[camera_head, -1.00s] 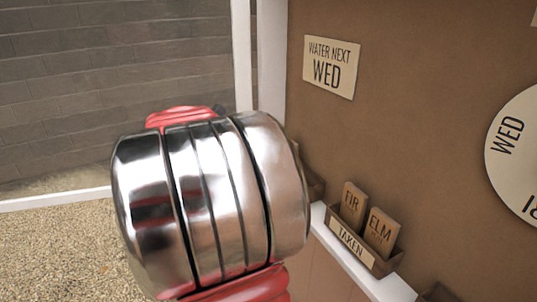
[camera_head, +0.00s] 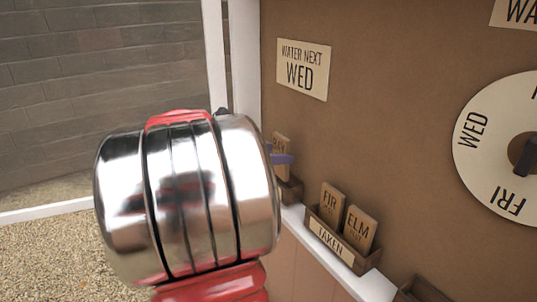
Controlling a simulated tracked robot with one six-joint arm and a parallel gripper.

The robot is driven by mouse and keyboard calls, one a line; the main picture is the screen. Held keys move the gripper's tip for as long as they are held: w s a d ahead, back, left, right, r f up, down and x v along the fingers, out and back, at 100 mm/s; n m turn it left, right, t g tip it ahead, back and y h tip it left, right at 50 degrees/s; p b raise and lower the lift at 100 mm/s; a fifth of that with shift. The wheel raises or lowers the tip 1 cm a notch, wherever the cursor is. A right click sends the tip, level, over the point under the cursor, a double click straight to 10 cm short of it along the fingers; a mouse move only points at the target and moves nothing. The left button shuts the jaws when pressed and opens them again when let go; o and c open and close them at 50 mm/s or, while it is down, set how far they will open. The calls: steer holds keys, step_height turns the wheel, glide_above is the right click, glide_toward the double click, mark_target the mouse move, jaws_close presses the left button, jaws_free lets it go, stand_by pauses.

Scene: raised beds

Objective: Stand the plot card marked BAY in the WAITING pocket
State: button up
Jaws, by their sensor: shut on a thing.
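The wooden plot card marked BAY (camera_head: 281,143) stands nearly upright just right of my shiny arm link. A bluish finger of my gripper (camera_head: 283,159) crosses the card below its lettering; the rest of the gripper is hidden behind my arm. The gripper is shut on the card. A small brown pocket (camera_head: 291,190) is directly below the card, partly hidden. I cannot tell whether the card's lower end is inside it, and its label does not show. No pocket marked WAITING is readable.
The TAKEN pocket (camera_head: 335,246) holds the FIR card (camera_head: 331,201) and ELM card (camera_head: 359,229) on the white ledge (camera_head: 369,286). Another pocket (camera_head: 424,291) shows at the bottom edge. The board carries a WATER NEXT WED sign (camera_head: 302,70) and a day dial (camera_head: 482,150).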

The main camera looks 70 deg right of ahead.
mark_target(280, 167)
steer(key=shift+r+x, duration=0.2)
steer(key=shift+x, duration=0.75)
steer(key=shift+s+d+f, duration=0.15)
steer(key=shift+f, duration=2.3)
steer(key=o, duration=1.2)
steer(key=v, duration=1.4)
